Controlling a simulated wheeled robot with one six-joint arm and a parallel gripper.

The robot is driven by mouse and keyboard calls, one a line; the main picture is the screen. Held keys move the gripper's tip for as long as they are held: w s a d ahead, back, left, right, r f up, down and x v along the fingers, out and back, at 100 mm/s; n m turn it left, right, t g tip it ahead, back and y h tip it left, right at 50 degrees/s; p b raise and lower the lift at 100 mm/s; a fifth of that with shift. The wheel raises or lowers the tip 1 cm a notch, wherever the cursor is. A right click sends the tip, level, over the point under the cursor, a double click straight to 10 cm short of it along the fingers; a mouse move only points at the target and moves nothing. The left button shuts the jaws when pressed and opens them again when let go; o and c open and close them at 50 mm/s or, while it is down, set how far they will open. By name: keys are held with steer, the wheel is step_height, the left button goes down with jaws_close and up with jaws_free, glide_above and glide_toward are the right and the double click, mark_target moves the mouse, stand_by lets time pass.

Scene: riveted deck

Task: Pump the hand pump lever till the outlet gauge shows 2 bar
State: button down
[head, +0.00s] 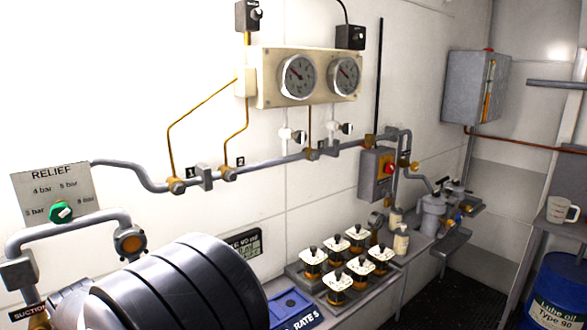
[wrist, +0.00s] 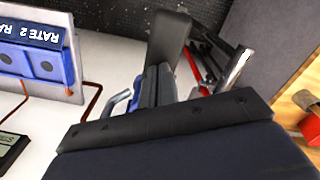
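Two round white gauges, the left gauge (head: 298,77) and the right gauge (head: 344,77), sit on a cream panel on the wall. Their scales are too small to read, and I cannot tell which is the outlet gauge. A grey cast fitting (head: 434,214) at the end of the pipe run, right of the bench, may be the hand pump. Dark-handled parts stick up beside it; I cannot single out the lever. My gripper (wrist: 158,84) shows in the wrist view with its dark fingers close together and nothing visible between them. It is not visible in the head view.
Several white-topped jars (head: 337,279) stand on a bench tray. A RELIEF plate with a green knob (head: 61,212) is at left. A grey box with a red button (head: 377,174) hangs below the pipe. A blue oil drum (head: 560,293) stands at lower right.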

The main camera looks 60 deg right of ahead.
step_height(320, 180, down, 4)
steer(key=shift+r+b, duration=0.2)
steer(key=shift+b, duration=0.85)
step_height(320, 180, up, 7)
steer(key=p, duration=0.6)
steer(key=shift+r, duration=0.1)
steer(key=shift+r, duration=0.1)
step_height(320, 180, up, 3)
steer(key=p, duration=0.2)
steer(key=shift+p, duration=0.4)
steer(key=shift+r, duration=0.95)
steer(key=shift+f+b, duration=1.85)
steer(key=shift+f, duration=1.35)
